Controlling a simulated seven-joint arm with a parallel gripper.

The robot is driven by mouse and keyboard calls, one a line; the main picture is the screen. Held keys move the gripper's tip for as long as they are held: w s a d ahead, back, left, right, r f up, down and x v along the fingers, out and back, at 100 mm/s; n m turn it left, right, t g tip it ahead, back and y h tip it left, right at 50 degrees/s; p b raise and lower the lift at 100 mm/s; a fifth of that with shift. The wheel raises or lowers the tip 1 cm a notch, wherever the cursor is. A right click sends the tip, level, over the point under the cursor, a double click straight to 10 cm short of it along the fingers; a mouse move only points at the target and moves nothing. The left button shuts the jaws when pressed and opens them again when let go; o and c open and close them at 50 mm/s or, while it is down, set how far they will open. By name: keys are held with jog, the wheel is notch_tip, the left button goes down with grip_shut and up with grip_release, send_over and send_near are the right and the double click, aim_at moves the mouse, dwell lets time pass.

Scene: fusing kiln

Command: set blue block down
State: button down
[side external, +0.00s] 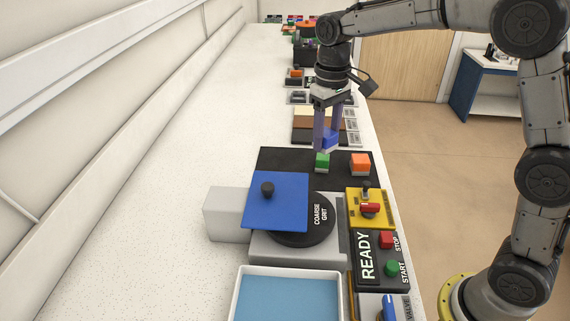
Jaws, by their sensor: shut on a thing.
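My gripper (328,142) points down over the far end of the dark tray and is shut on the blue block (331,136). The blue block sits between the fingers, slightly tilted in the picture. A green block (322,163) is on the dark tray (282,163) just below the gripper in the picture. I cannot tell whether the blue block touches the green one or the tray. An orange block (361,164) stands to the right on the same tray.
Nearer stands a grinder with a blue plate (276,203) above a black disc (316,212) marked coarse grit. A yellow switch box (378,218), a READY panel (368,268) and a water tray (290,270) are close by. The bench is clear at left.

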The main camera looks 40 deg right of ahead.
jog(key=w+f, duration=0.4)
jog(key=w, duration=0.5)
send_over(285, 167)
notch_tip(285, 167, down, 5)
jog(key=shift+s+f, duration=0.15)
jog(key=shift+f, duration=1.65)
jog(key=shift+f, duration=0.2)
jog(key=shift+c, duration=1.6)
grip_release()
jog(key=shift+r, duration=0.1)
